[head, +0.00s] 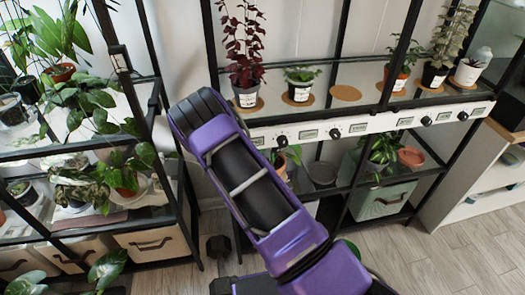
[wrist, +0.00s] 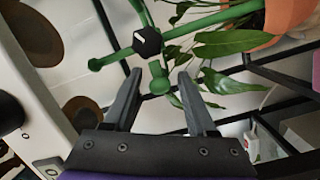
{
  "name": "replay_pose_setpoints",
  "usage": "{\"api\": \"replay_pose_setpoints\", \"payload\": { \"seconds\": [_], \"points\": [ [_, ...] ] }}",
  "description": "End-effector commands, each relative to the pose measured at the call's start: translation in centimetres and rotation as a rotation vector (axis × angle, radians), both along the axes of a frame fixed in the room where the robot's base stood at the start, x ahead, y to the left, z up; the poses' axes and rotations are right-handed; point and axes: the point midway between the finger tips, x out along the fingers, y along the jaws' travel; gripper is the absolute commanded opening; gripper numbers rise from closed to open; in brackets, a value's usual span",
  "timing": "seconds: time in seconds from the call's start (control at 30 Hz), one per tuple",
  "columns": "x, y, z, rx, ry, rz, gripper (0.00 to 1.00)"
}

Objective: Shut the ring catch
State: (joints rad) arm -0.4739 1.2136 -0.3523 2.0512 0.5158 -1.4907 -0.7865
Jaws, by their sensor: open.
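In the wrist view, green rods meet at a small black block with a white mark (wrist: 147,41), which looks like the ring catch. One short green arm with a rounded end (wrist: 159,80) points down from the block, and another green rod with a knob (wrist: 97,64) reaches left. More green rods (wrist: 215,19) run right, toward a terracotta pot. My gripper (wrist: 159,72) is open, with the rounded green end showing between its fingertips. I cannot tell whether they touch it, or whether the catch is open. In the head view my arm hides the catch and gripper.
In the wrist view, leaves (wrist: 230,82) hang close to the right finger below a terracotta pot (wrist: 288,18). In the head view, a plant rack (head: 165,120) stands left, and a shelf with a knobbed white rail (head: 370,124) runs behind my arm. Wooden floor (head: 460,245) is clear at right.

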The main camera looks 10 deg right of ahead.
Motion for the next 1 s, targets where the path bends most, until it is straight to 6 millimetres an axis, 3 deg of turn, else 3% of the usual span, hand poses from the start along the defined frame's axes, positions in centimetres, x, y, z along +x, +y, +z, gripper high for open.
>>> {"api": "replay_pose_setpoints", "payload": {
  "seconds": [0.17,0.47,0.77,1.0],
  "points": [
    [-0.01,0.0,0.01,0.0,0.0,0.0,0.55],
    [-0.04,0.0,0.0,0.0,0.0,0.0,0.01],
    [-0.04,-0.15,-0.02,-0.002,0.0,0.015,0.0],
    [0.06,-0.97,-0.01,-0.005,-0.002,0.165,0.0]
  ]
}}
